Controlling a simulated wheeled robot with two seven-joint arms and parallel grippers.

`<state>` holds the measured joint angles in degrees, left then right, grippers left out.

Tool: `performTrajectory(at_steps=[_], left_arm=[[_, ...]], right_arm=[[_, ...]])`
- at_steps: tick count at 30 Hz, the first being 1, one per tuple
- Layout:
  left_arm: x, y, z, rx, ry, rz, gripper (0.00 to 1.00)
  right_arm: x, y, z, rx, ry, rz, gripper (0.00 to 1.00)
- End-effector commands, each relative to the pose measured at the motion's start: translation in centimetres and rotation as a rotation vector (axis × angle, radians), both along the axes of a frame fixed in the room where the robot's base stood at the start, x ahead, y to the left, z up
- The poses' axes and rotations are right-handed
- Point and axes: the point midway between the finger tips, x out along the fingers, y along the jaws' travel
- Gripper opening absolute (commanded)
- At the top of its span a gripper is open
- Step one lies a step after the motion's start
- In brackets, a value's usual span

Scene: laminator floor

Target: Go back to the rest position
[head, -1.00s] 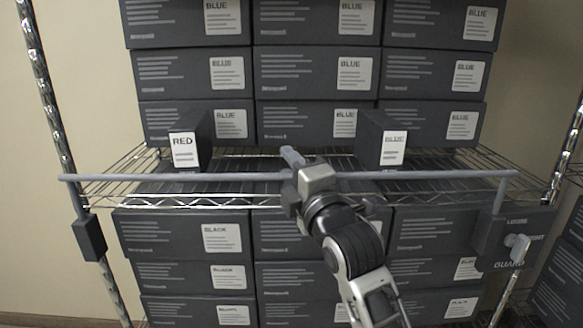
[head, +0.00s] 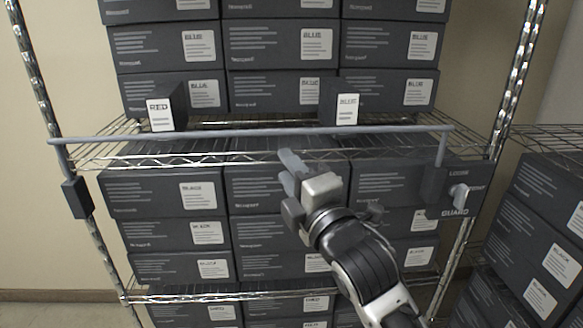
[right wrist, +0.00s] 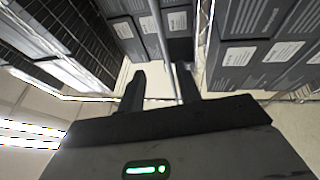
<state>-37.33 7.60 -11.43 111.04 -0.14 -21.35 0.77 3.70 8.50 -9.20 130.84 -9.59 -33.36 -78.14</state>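My right gripper (head: 289,172) reaches in from the lower right of the head view, in front of the shelf and just below the grey guard bar (head: 230,134). In the right wrist view its two dark fingers (right wrist: 161,88) stand apart with nothing held between them. The guard bar also shows in that view (right wrist: 171,50), running away beyond the fingers near the right one; the exact gap is unclear. My left gripper is in neither view.
A wire shelf (head: 105,150) holds stacked dark boxes above and below. A RED box (head: 161,115) and a BLUE box (head: 346,112) stand behind the bar. A guard sign block (head: 450,190) hangs at its right end. More boxes (head: 540,225) stand on the right.

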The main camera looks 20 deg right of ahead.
Motion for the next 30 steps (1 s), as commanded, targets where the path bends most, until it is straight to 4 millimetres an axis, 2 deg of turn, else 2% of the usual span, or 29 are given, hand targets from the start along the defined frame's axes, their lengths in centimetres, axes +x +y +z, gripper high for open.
performTrajectory(at_steps=[11, 14, 17, 20, 22, 24, 26, 27, 30], left_arm=[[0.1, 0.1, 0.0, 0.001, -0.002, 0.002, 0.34], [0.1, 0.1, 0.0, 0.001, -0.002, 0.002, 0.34], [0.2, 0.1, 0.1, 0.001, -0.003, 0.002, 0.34], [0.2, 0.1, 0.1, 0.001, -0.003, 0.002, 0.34], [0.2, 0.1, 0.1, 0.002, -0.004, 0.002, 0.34], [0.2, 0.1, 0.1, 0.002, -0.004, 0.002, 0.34], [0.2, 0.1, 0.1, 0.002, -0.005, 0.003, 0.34], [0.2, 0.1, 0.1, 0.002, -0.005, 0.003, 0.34], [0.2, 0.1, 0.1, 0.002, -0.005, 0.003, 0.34]], right_arm=[[0.0, 0.0, 0.0, 0.0, 0.001, 0.0, 0.34], [0.0, 0.1, -1.2, 0.031, 0.027, 0.009, 0.34], [-0.1, 0.3, -4.9, 0.144, 0.116, 0.033, 0.34], [-1.2, 0.8, -11.3, 0.353, 0.267, 0.057, 0.34], [-2.7, 1.2, -16.5, 0.535, 0.391, 0.056, 0.34], [-4.9, 1.6, -21.4, 0.722, 0.509, 0.035, 0.34], [-7.1, 1.9, -25.4, 0.879, 0.602, 0.001, 0.34], [-8.7, 2.0, -27.8, 0.978, 0.66, -0.028, 0.34], [-12.9, 2.4, -32.9, 1.201, 0.776, -0.114, 0.34]])
